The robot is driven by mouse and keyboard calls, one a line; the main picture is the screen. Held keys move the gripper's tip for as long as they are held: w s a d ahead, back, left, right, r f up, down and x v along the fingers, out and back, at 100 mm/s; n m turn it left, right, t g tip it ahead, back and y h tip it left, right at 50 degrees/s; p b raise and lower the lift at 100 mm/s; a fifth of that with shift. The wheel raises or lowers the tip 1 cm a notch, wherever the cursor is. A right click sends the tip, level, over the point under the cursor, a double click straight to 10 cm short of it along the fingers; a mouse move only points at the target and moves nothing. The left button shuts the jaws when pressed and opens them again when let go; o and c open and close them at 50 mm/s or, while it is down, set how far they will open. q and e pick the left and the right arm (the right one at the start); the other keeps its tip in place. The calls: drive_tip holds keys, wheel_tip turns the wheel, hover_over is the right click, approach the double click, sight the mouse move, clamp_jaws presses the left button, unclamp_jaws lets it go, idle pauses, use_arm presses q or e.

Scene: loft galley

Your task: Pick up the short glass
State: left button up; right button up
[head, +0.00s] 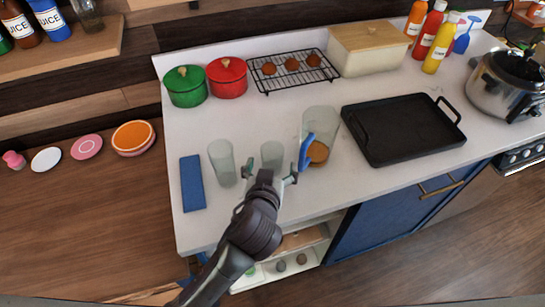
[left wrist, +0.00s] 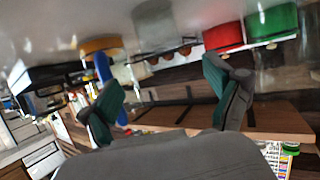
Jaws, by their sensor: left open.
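A short clear glass (head: 271,153) stands on the white counter, its lower part hidden behind my left gripper (head: 270,172). A taller clear glass (head: 222,163) stands to its left. My left gripper is open and empty, its fingers spread to the two sides just in front of the short glass. In the left wrist view, which is upside down, the short glass (left wrist: 154,28) shows beyond the gap between the open fingertips (left wrist: 160,85). I cannot tell whether a finger touches it. My right gripper is not in view.
A clear pitcher (head: 322,122) with orange contents and a blue handle (head: 306,152) stands close on the right. A blue block (head: 193,183) lies at left, a black tray (head: 400,128) at right. Green (head: 186,87) and red (head: 227,77) pots and a wire rack (head: 292,71) are behind.

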sight(270, 161)
use_arm(q)
drive_tip(key=shift+w+f, duration=0.2)
drive_tip(key=shift+w, duration=0.3)
drive_tip(key=shift+w+f+p, duration=0.25)
drive_tip(key=shift+w+p, duration=0.15)
drive_tip(key=shift+w, duration=0.2)
drive_tip(key=p+x, duration=0.1)
drive_tip(key=x, duration=0.2)
drive_tip(key=shift+w+a+f, duration=0.15)
drive_tip(key=shift+w+f, duration=0.05)
drive_tip(key=shift+f, duration=0.05)
drive_tip(key=shift+w+f, duration=0.2)
drive_tip(key=shift+w, duration=0.05)
drive_tip(key=shift+c, duration=0.2)
drive_tip(key=c, duration=1.3)
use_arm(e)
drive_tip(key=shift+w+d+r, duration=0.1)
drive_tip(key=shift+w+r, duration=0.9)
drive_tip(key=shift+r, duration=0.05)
